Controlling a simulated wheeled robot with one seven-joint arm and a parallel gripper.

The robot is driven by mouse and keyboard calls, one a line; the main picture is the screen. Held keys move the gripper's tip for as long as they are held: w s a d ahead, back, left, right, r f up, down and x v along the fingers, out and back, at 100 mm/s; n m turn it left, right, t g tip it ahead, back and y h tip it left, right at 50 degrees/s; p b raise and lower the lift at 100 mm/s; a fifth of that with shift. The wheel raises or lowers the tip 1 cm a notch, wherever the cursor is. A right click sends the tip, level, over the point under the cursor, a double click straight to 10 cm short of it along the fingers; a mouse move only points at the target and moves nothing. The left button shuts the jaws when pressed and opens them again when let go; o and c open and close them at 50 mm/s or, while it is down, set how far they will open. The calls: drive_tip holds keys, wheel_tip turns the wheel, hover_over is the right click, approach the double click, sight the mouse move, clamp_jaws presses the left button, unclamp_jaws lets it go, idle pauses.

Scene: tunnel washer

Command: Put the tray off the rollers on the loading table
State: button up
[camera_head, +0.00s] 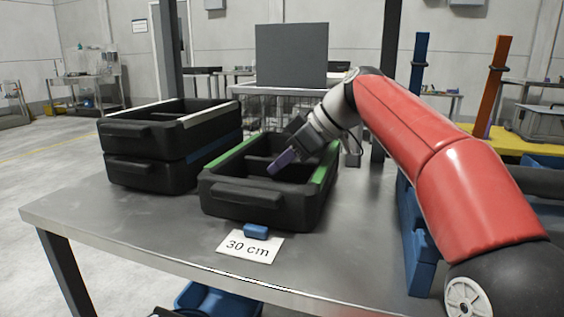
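A purple-grey finger shows there; the other finger is not clear. I cannot tell whether it touches the tray or grips anything. Two more black trays stand stacked to the left, the upper with a white strip (135,132) and the lower with a blue strip (130,173). I cannot make out any rollers.
A "30 cm" card (249,247) and a small blue block (256,231) lie in front of the green-edged tray. A dark panel (291,54) rises behind. The table's front left is clear.

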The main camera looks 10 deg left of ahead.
sight(325, 158)
drive_tip(key=o, duration=0.4)
drive_tip(key=shift+d+r, duration=0.1)
drive_tip(key=shift+r, duration=0.2)
drive_tip(key=p+v, duration=0.3)
drive_tip(key=v, duration=0.8)
drive_tip(key=shift+r, duration=0.15)
drive_tip(key=shift+s+d+r, duration=0.1)
drive_tip(key=shift+d, duration=0.15)
